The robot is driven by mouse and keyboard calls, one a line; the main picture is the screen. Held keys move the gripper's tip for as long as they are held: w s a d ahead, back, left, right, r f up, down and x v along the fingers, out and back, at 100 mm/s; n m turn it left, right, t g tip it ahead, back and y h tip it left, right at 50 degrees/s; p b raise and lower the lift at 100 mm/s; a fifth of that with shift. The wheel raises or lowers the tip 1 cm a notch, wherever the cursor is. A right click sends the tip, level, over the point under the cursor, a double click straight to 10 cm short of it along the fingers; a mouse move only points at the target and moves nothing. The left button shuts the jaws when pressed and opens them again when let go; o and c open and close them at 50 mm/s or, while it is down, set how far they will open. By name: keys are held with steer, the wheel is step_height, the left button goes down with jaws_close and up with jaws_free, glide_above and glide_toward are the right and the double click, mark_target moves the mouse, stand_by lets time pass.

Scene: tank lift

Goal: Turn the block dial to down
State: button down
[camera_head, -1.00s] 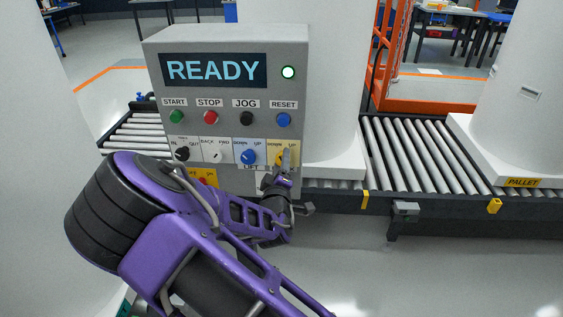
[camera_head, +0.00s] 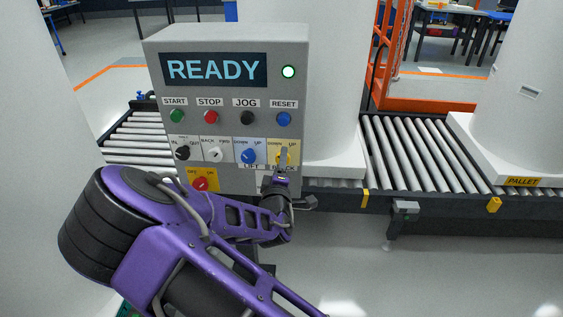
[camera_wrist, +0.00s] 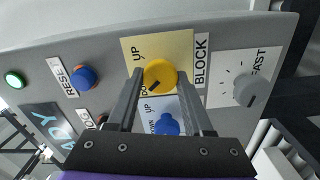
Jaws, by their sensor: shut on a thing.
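The block dial is a yellow knob on a pale yellow plate, at the lower right of the grey control panel (camera_head: 230,90). In the wrist view the yellow dial (camera_wrist: 160,73) sits between my two fingers, under the BLOCK label. Its dark pointer mark lies on the side by the partly hidden DOWN label, away from UP. My gripper (camera_head: 283,158) is shut on the dial; its fingers partly cover it in the head view. The panel's screen reads READY.
The blue lift dial (camera_head: 248,156) sits close beside the block plate; it also shows between my fingers in the wrist view (camera_wrist: 167,124). A grey FAST dial (camera_wrist: 250,90) is on the other side. A red knob (camera_head: 201,184) sits below. A roller conveyor (camera_head: 405,150) runs behind.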

steer(key=shift+c, duration=1.5)
jaws_free()
steer(key=shift+s, duration=0.1)
steer(key=s+p, duration=0.1)
steer(key=s, duration=1.6)
steer(key=shift+s+a, duration=0.15)
steer(key=shift+a, duration=0.1)
